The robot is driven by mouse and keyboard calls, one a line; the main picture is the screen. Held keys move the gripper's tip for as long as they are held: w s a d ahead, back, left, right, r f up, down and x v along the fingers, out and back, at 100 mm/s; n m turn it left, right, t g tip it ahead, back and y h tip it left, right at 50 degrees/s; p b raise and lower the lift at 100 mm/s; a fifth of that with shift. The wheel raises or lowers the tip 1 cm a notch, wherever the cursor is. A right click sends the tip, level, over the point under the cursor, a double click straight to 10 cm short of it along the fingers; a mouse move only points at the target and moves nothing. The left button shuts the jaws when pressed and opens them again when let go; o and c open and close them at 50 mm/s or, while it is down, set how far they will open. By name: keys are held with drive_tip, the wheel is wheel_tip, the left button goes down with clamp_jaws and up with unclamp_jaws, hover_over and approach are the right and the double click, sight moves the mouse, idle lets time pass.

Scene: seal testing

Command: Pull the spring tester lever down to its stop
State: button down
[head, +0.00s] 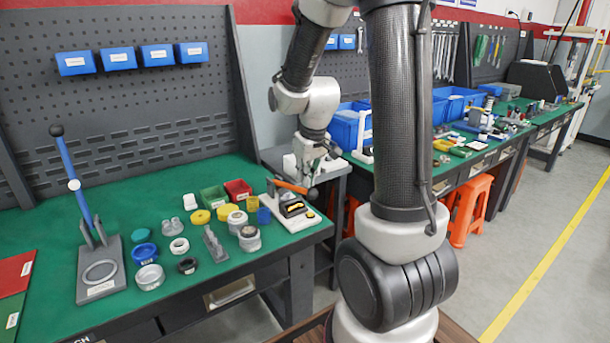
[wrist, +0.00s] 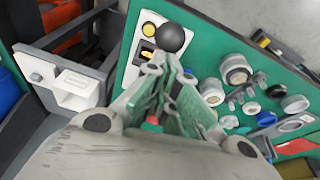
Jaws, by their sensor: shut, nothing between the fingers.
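The spring tester (head: 290,215) stands at the right corner of the green bench, with a pale base and yellow parts. Its orange lever (head: 290,186) lies nearly level, sloping slightly down to the right, and ends in a dark round knob (head: 312,193). In the wrist view the black knob (wrist: 174,38) is just beyond my fingertips and hides the lever; the tester's pale base (wrist: 130,75) shows beside it. My gripper (head: 313,182) is shut and empty, close above the knob. It also shows in the wrist view (wrist: 172,75). I cannot tell whether it touches the knob.
A blue-armed press (head: 72,185) stands at the bench's left. Several rings and small parts, a green bin (head: 214,198) and a red bin (head: 238,190) crowd the bench left of the tester. A grey side stand with a white device (wrist: 75,88) is beyond the bench edge.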

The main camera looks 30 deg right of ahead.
drive_tip(key=w+v, duration=0.2)
drive_tip(key=v, duration=0.9)
drive_tip(key=s+a+r, duration=0.1)
drive_tip(key=s+a, duration=0.1)
drive_tip(key=s, duration=0.7)
drive_tip(key=s+a+r+m+t, duration=0.1)
drive_tip(key=s+a+r, duration=0.1)
drive_tip(key=s, duration=0.8)
drive_tip(key=shift+a+r+m, duration=0.25)
drive_tip(key=shift+a+m, duration=0.05)
drive_tip(key=shift+a, duration=0.2)
drive_tip(key=shift+s, duration=0.15)
